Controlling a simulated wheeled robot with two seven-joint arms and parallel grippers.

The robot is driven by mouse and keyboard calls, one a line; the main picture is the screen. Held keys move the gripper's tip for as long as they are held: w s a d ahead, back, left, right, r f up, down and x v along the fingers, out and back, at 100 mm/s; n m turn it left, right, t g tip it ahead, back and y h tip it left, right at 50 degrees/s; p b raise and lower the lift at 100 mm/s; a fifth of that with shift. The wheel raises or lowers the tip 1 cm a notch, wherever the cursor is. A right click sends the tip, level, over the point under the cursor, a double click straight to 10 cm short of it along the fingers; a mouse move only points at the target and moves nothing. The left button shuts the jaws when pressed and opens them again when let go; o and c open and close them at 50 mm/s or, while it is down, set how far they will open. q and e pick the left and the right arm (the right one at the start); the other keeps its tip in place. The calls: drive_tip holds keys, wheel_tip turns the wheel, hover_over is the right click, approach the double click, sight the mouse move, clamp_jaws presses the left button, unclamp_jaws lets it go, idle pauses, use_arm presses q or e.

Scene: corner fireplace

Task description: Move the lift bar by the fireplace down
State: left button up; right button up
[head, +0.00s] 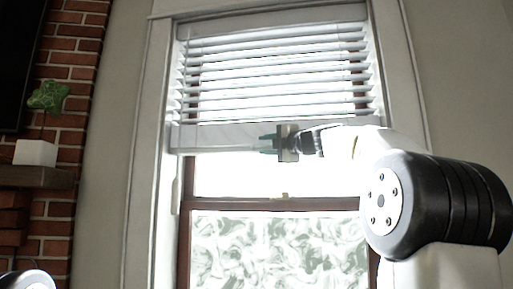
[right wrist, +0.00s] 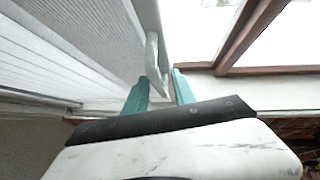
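The lift bar (head: 220,137) is the pale rail along the bottom of the white blind (head: 275,75) in the head view. It hangs level across the window, above the middle of the frame. My right gripper (head: 266,144) reaches in from the right to the front of the bar. In the right wrist view, its two teal fingertips (right wrist: 160,77) stand apart, with a pale lip (right wrist: 154,60) of the bar between them. Whether they touch the lip is hard to tell. My left gripper is out of view.
The window (head: 275,245) has a brown frame and patterned lower glass. A brick fireplace wall (head: 75,75) with a wooden mantel (head: 35,177) and a white potted plant (head: 36,152) stands at the left. The space in front of the window below the bar looks clear.

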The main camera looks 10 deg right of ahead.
clamp_jaws()
idle(1.4)
